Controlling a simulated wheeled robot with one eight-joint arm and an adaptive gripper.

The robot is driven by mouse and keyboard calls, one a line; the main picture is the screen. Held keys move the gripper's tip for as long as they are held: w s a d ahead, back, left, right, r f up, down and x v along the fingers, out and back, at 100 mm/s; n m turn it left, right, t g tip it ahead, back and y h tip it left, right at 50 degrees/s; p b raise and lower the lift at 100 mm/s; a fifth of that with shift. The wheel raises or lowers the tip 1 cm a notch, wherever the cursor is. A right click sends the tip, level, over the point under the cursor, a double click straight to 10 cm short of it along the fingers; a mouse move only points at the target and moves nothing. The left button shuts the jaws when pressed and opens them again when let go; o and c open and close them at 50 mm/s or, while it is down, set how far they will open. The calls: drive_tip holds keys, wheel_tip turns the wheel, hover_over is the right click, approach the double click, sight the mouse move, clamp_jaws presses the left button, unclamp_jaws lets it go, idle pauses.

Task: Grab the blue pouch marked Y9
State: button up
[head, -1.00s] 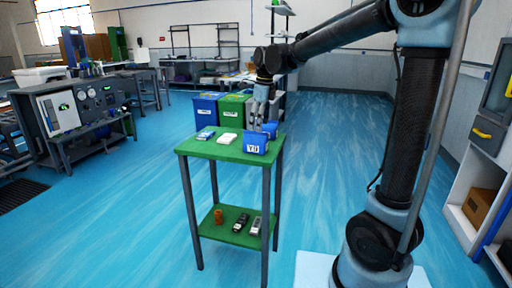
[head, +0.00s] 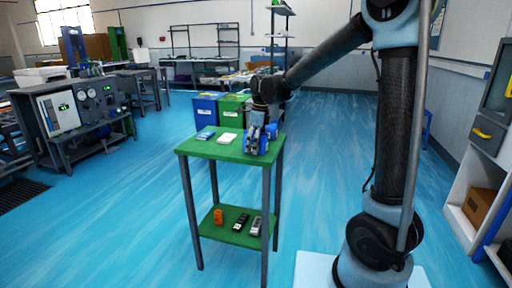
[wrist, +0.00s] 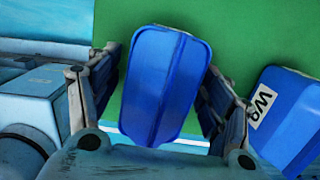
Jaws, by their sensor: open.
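My gripper (head: 258,148) is pointed down over the right side of the green table top. In the wrist view my open fingers (wrist: 158,112) stand on either side of a blue pouch (wrist: 162,85), with a little room at each side. No label shows on this pouch there. A second blue pouch (wrist: 290,120) lies to the right, outside the right finger; its white tag is tilted and seems to read W9. In the head view my gripper hides most of the pouches; some blue (head: 271,136) shows at its right. No Y9 marking is readable now.
The green table (head: 205,151) also holds a blue item (head: 205,135) and a white item (head: 227,138) to the left. Its lower shelf (head: 236,238) holds an orange cup (head: 218,216) and two dark devices. Blue (head: 204,108) and green bins stand behind.

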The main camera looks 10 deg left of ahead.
drive_tip(key=c, duration=1.2)
drive_tip(key=shift+r, duration=0.1)
